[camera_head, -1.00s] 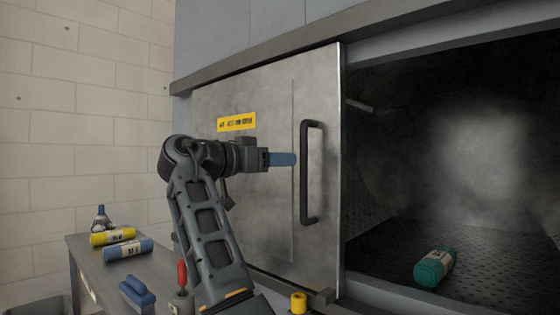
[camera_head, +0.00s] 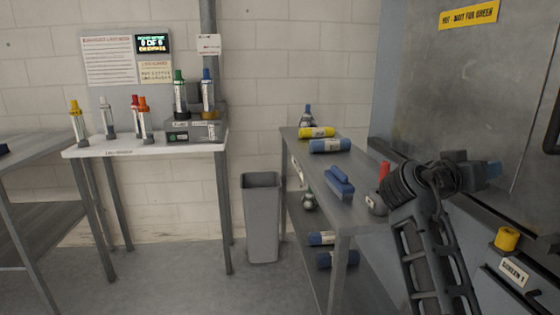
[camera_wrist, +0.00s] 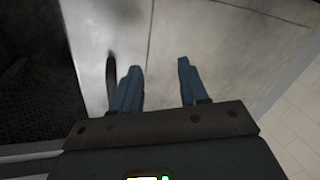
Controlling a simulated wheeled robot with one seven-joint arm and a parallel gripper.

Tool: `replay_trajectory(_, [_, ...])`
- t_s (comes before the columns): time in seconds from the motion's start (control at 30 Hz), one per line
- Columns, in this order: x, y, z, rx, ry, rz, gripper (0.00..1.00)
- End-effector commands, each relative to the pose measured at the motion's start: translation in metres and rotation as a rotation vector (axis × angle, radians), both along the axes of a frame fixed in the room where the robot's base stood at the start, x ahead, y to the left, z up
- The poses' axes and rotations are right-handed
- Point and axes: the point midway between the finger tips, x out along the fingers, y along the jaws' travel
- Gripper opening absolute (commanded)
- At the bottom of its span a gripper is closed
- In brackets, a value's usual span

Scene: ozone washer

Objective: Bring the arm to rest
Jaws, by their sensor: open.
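My gripper (camera_head: 488,170) is at the right of the head view, at the end of my bent arm, in front of the grey metal washer door (camera_head: 465,100). In the wrist view my gripper (camera_wrist: 157,68) shows two blue fingers, apart with nothing between them. The door panel (camera_wrist: 215,45) fills the view beyond them. The dark door handle (camera_wrist: 111,78) is just left of the left finger. It also shows at the right edge of the head view (camera_head: 552,130). Whether the fingers touch the door cannot be told.
A grey bench (camera_head: 325,205) left of my arm bears yellow and blue bottles, a blue brush (camera_head: 340,183) and a red-handled tool. A grey bin (camera_head: 261,220) stands beside it. A white table (camera_head: 150,145) with several bottles is farther left. Open floor lies in front.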

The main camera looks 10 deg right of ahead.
Motion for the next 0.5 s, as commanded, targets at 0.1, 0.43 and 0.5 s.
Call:
replay_trajectory(0.1, [-0.006,0.011,-0.049,0.008,0.067,0.104,0.44])
replay_trajectory(0.43, [-0.043,0.051,-0.16,0.044,0.2,0.383,0.44])
replay_trajectory(0.5, [-0.055,0.061,-0.181,0.057,0.22,0.439,0.44])
